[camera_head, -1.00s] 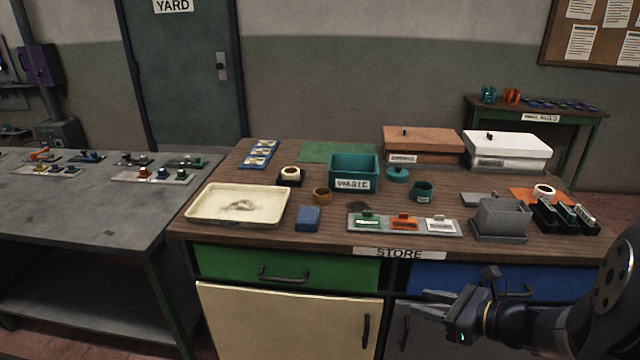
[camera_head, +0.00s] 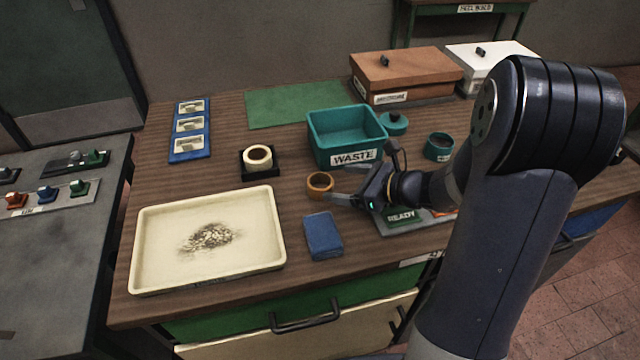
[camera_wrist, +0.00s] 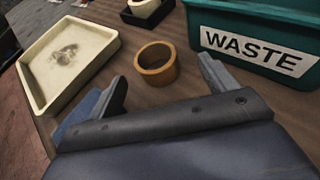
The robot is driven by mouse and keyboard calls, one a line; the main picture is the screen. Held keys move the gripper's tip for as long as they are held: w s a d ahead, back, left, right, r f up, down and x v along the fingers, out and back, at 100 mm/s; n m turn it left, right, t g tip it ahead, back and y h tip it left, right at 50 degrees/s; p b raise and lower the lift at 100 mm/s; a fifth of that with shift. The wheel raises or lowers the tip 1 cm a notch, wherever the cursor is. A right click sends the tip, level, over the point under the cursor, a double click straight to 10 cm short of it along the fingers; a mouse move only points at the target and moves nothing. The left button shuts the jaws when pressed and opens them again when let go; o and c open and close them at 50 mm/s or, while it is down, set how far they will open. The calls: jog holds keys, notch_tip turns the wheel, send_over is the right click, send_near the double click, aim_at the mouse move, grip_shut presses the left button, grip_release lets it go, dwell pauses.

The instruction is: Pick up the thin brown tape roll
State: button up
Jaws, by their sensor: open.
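The thin brown tape roll (camera_head: 320,184) lies flat on the wooden bench, between the cream tray and the teal waste bin. In the wrist view the brown tape roll (camera_wrist: 155,64) shows just beyond my fingers, roughly midway between them. My gripper (camera_head: 342,190) is open and empty, close to the roll on its right and near side. In the wrist view my gripper (camera_wrist: 160,85) has its two fingers spread wide. Neither finger visibly touches the roll.
The teal waste bin (camera_head: 333,146) stands just behind the roll. A blue block (camera_head: 323,236) lies in front of it, close to my left finger. The cream tray (camera_head: 150,240) is to the left. A white roll (camera_head: 258,157) sits in a black holder behind left.

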aim_at(312, 180)
jog(key=x, duration=0.5)
jog(key=shift+s+a+r+p, duration=0.15)
jog(key=shift+s+a+p, duration=0.1)
jog(key=shift+p, duration=0.05)
jog(key=c, duration=1.1)
jog(key=shift+r, duration=0.15)
